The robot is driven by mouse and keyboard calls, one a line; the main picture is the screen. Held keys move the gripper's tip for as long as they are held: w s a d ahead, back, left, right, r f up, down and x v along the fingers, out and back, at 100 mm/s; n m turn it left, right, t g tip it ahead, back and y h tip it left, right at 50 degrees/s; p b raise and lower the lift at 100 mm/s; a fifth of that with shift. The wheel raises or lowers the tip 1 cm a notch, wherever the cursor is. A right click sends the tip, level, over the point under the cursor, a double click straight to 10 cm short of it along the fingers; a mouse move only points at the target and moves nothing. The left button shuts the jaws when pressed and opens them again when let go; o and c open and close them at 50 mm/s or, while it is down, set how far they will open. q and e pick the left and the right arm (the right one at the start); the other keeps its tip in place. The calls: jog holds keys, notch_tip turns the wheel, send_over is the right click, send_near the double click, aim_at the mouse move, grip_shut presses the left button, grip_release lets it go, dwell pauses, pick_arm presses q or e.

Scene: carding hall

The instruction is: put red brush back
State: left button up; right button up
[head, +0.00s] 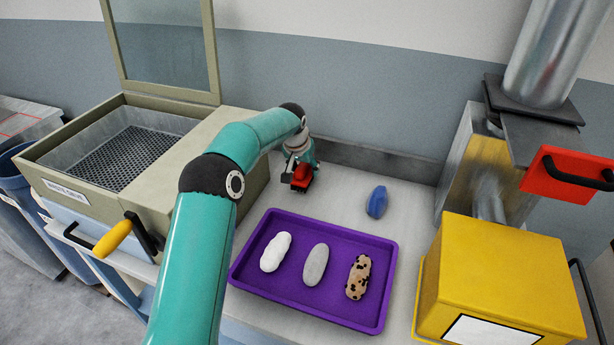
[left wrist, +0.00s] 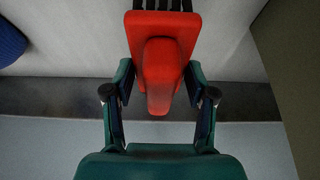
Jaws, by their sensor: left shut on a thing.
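The red brush (head: 302,178) has a red body and dark bristles. My left gripper (head: 300,165) is shut on it, over the back of the bench near the wall, to the right of the box with the raised lid. In the left wrist view the brush's red handle (left wrist: 162,70) sits between the two fingers (left wrist: 158,92), with black bristles at the top edge. I cannot tell whether the brush touches the bench. My right gripper is not in view.
A purple tray (head: 335,238) holds a white, a grey and a brown-spotted roll. A blue roll (head: 377,202) lies on the bench behind it. The beige box (head: 120,150) with an open lid stands left. A yellow machine (head: 500,285) with a red-fronted part (head: 568,178) stands right.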

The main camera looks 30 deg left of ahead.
pick_arm(q)
jog(key=shift+f, duration=1.4)
jog(key=o, duration=1.1)
jog(key=shift+f, duration=0.15)
jog(key=b+v, duration=0.1)
jog(key=v, duration=1.1)
